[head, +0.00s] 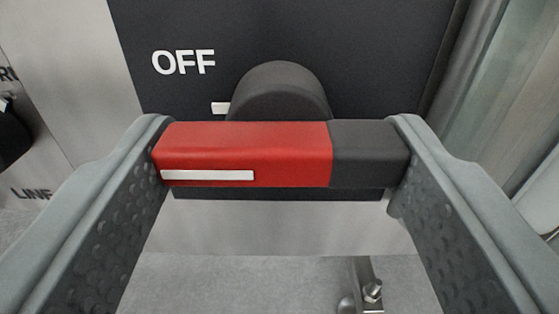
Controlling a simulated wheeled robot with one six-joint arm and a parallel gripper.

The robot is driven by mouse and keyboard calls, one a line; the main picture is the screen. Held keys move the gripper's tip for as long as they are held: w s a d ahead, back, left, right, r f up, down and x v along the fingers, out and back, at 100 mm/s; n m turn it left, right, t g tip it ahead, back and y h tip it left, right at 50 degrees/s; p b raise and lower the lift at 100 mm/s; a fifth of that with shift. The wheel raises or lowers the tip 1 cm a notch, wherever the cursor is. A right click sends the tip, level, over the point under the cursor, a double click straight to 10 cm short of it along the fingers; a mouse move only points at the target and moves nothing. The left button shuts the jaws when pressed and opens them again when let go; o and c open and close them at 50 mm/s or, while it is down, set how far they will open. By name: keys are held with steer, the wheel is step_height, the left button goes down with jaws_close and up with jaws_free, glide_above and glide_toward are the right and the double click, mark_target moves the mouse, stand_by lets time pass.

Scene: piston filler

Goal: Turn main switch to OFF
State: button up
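The main switch's handle (245,150) lies level across the middle of the head view. Its longer left part is red with a white pointer line, and its right part is dark grey. The white line points left. Behind it is a round dark hub (280,90) on a black plate (375,50). A white "OFF" label (183,62) and a short white tick (220,108) are at the hub's upper left. My gripper (281,150) has one finger against each end of the handle and appears shut on it lengthwise. The plate just behind the handle is partly hidden.
Another dark knob (12,135) with partly cut-off lettering is at the left edge. A metal fitting with a bolt (368,290) stands below the plate. A vertical metal frame (490,70) rises at the right.

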steer(key=o, duration=1)
steer(key=s, duration=1.7)
steer(key=shift+s, duration=0.2)
